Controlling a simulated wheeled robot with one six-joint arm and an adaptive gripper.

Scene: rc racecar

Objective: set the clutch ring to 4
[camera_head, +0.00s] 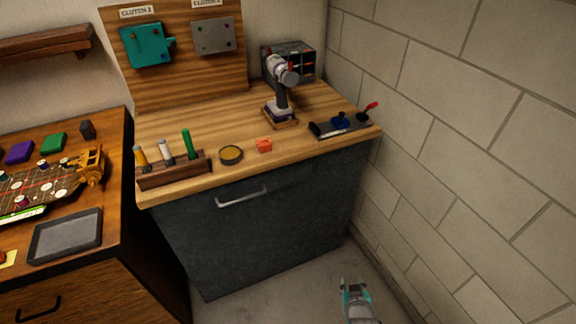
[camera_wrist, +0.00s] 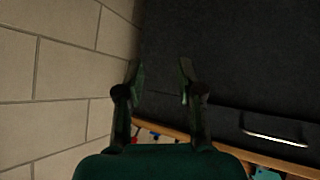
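A cordless drill (camera_head: 279,98) stands upright on a small wooden base at the back of the wooden worktop in the head view. A pale ring-like part (camera_head: 289,77) shows at the drill's front end; it may be the clutch ring, but its markings are too small to read. My gripper (camera_head: 354,284) is low in front of the dark cabinet, well below and away from the drill. In the wrist view my gripper (camera_wrist: 161,75) has its two fingers apart with nothing between them. The drill is not clearly seen in the wrist view.
The dark cabinet (camera_head: 270,230) has a metal handle (camera_head: 242,196). A block wall (camera_head: 450,120) stands close on the right.

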